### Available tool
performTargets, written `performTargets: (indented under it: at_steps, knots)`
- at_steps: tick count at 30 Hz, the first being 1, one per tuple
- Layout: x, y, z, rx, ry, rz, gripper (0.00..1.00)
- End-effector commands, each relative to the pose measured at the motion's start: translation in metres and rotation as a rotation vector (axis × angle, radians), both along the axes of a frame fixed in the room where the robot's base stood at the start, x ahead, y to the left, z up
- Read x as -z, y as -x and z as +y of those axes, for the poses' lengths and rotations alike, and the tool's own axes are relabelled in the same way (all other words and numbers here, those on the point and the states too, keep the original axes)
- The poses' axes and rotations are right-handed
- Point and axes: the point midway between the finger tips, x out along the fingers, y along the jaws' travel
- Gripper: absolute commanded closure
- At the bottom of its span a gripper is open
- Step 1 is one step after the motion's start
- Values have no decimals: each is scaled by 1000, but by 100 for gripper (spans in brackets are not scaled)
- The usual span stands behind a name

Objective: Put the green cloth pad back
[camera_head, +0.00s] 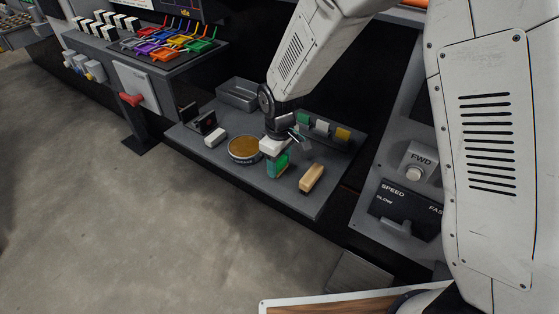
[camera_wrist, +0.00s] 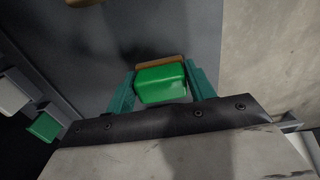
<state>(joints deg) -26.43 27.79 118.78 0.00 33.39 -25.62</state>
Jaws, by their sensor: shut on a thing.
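My gripper (camera_head: 278,164) is shut on a green pad (camera_wrist: 160,84), with one teal finger on each side in the wrist view. The pad is bright green with a brown layer along its far edge. In the head view the held pad (camera_head: 279,164) is over the grey bench tray, between the round tin and the wooden block. I cannot tell whether it touches the surface. A row along the tray's back edge has a green block (camera_head: 303,118), a white block (camera_head: 322,127) and a yellow block (camera_head: 342,134). The wrist view shows the green one (camera_wrist: 43,127) and the white one (camera_wrist: 12,94) at left.
The grey tray (camera_head: 301,207) also holds a round tin with brown contents (camera_head: 244,149), a tan wooden block (camera_head: 312,178), a small white block (camera_head: 215,137) and a grey bin (camera_head: 237,94). A control panel with an FWD button (camera_head: 414,173) stands at right.

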Motion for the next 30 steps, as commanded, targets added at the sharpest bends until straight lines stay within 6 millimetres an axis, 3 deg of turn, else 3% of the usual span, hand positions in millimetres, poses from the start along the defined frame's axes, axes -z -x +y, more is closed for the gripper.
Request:
performTargets:
  at_steps: [1, 2, 3, 4, 16, 30]
  knots:
    - [2, 0, 0, 0, 0, 1, 68]
    - [2, 0, 0, 0, 1, 1, 41]
    - [2, 0, 0, 0, 1, 1, 30]
    - [2, 0, 0, 0, 1, 1, 24]
    - [-8, 0, 0, 0, -1, -2, 24]
    - [-100, 0, 0, 0, -2, -3, 24]
